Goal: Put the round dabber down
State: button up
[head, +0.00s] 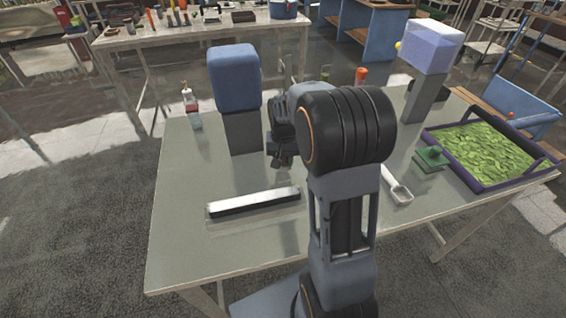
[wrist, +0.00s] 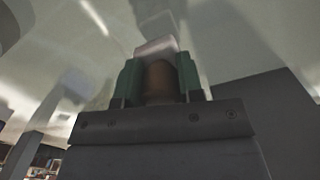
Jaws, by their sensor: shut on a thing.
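My gripper (head: 281,158) points down over the table, right of the grey stand with the blue block, mostly behind my own arm in the head view. In the wrist view, its two green fingers (wrist: 159,72) are shut on a brown, rounded piece, taken to be the round dabber (wrist: 160,84). A pale block shape shows just beyond it; I cannot tell if it belongs to the dabber. The dabber's lower end is hidden, and I cannot tell whether it touches the table. The head view does not show the dabber clearly.
On the table (head: 185,240) are a white bar (head: 254,202), a blue block (head: 234,78) on a grey stand, a small bottle (head: 192,108), a white scoop (head: 399,192), a green knobbed tool (head: 431,158) and a purple-rimmed tray (head: 473,185). The front left is clear.

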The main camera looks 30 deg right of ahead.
jog(key=shift+f, duration=0.85)
jog(key=shift+f, duration=0.2)
jog(key=o, duration=0.9)
notch_tip(320, 180, up, 11)
jog(key=shift+f, duration=0.1)
jog(key=shift+s+a+r, duration=0.1)
jog(key=shift+s+r, duration=0.05)
jog(key=shift+r, duration=0.55)
jog(key=s+a+n+t, duration=0.2)
jog(key=s+a, duration=0.2)
jog(key=s, duration=0.3)
jog(key=s+a+f+n+t, duration=0.1)
jog(key=s+a+n, duration=0.2)
jog(key=s+a, duration=0.2)
jog(key=s, duration=0.3)
jog(key=shift+s+a+f+t, duration=0.15)
jog(key=shift+s+t, duration=0.15)
jog(key=shift+t, duration=0.1)
